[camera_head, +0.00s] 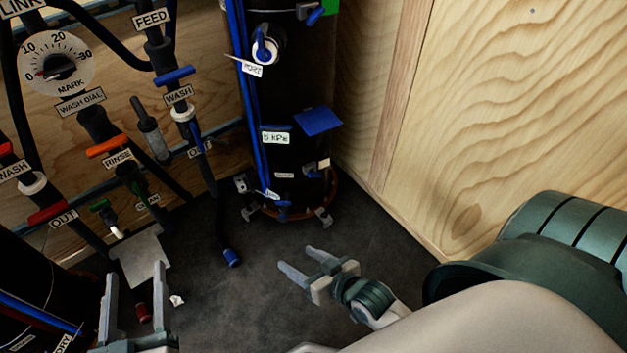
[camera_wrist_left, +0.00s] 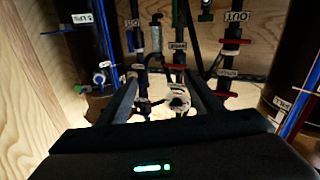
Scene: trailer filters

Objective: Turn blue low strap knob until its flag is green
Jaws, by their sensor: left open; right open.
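A dark upright cylinder (camera_head: 290,205) with blue tubes stands at the centre back in the head view. Low on its right side is a small strap knob (camera_head: 311,170), blue and grey, with a pale tag (camera_head: 323,163) beside it. No green shows at this low knob; its flag colour is hard to read at this size. A green flag (camera_head: 329,6) shows near the upper knob (camera_head: 310,12). My right gripper (camera_head: 298,258) is open and empty, in front of and below the cylinder. My left gripper (camera_head: 135,272) is open at lower left, away from the cylinder; its spread fingers show in the left wrist view (camera_wrist_left: 160,88).
A blue plate (camera_head: 318,121) juts from the cylinder above the low knob. Clamps (camera_head: 324,217) stand around its base. Valves and pipes fill the left wall. A plywood wall (camera_head: 500,110) bounds the right. Dark floor lies between.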

